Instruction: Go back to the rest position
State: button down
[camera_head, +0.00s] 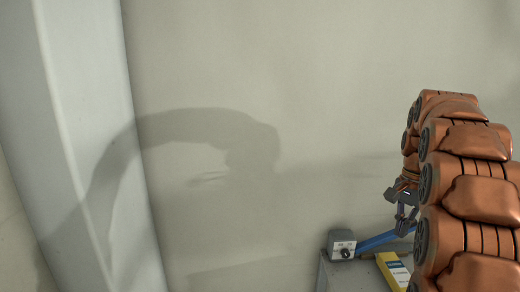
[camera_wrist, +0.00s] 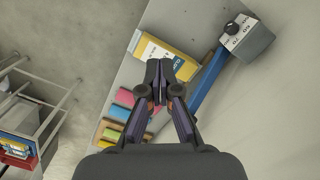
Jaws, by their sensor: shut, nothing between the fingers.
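My gripper (camera_head: 405,222) hangs from the copper-coloured arm at the right of the head view, above a grey surface. In the wrist view, my gripper (camera_wrist: 159,70) has its two dark fingertips together with no object visible between them. Beneath it in that view lies a yellow box with a white label (camera_wrist: 160,52), partly hidden by the fingers. No marker of the rest position shows in either view.
A grey box with a black knob (camera_head: 342,244) and a blue bar (camera_head: 378,241) are on the grey surface (camera_head: 345,277). Several coloured pieces (camera_wrist: 116,113) lie left of my fingers. A metal frame (camera_wrist: 40,104) stands at left. A pale wall (camera_head: 260,80) fills the background.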

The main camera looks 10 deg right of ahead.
jog(key=s+a+f+n, duration=0.1)
jog(key=s+a+n, duration=0.25)
jog(key=a, duration=0.55)
jog(key=s+a+f+n, duration=0.25)
jog(key=s+a, duration=0.25)
jog(key=a, duration=0.4)
jog(key=s+a+f+n, duration=0.3)
jog(key=s+a+n, duration=0.1)
jog(key=s, duration=0.4)
jog(key=s+a+f+n+g, duration=0.1)
jog(key=s+a+f+n, duration=0.2)
jog(key=s+a, duration=0.3)
jog(key=s+f, duration=0.1)
jog(key=s, duration=0.2)
jog(key=shift+a+f+n+h, duration=0.2)
jog(key=shift+a+n+h, duration=0.1)
jog(key=shift+n, duration=0.1)
